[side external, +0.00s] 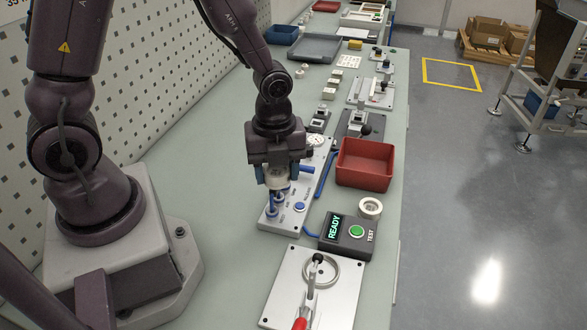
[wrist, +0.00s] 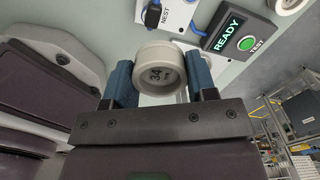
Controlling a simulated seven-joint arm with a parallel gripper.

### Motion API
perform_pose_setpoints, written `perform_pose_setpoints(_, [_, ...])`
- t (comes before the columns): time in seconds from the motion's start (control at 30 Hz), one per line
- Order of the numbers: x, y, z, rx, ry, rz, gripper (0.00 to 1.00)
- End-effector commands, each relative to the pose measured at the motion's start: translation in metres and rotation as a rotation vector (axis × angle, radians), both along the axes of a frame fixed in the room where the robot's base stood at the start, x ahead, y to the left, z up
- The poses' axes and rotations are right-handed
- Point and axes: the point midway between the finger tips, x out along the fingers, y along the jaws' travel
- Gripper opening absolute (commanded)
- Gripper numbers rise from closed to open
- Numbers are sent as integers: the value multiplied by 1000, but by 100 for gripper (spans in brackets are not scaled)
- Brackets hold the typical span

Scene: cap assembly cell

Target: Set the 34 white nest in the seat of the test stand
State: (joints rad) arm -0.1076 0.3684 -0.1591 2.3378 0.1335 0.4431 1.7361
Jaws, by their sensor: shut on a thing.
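My gripper (side external: 278,174) is shut on the 34 white nest (side external: 276,181), a short white cylinder. In the wrist view the nest (wrist: 160,70) sits between the two blue fingers, its face marked "34" toward the camera. The test stand (side external: 271,221) is a light plate with blue fittings and a round gauge, below and behind my gripper in the side view. Its "NEST" label shows at the top of the wrist view. The nest appears above the plate; I cannot tell the exact gap. The seat is not clearly visible.
The READY/TEST box (side external: 346,236) stands beside the stand, with another white ring (side external: 370,208) near it. A red bin (side external: 365,163) is to the right. A plate with a red-handled clamp (side external: 314,285) lies in front. Bare bench lies left of the stand.

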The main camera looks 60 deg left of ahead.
Motion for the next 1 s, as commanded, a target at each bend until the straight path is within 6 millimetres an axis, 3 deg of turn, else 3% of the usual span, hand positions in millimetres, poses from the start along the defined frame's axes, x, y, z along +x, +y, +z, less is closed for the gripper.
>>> perform_pose_setpoints(0.27, [5,-23,-6,-4,1,364,28])
perform_pose_setpoints(1.0, [18,-110,-36,0,5,1800,28])
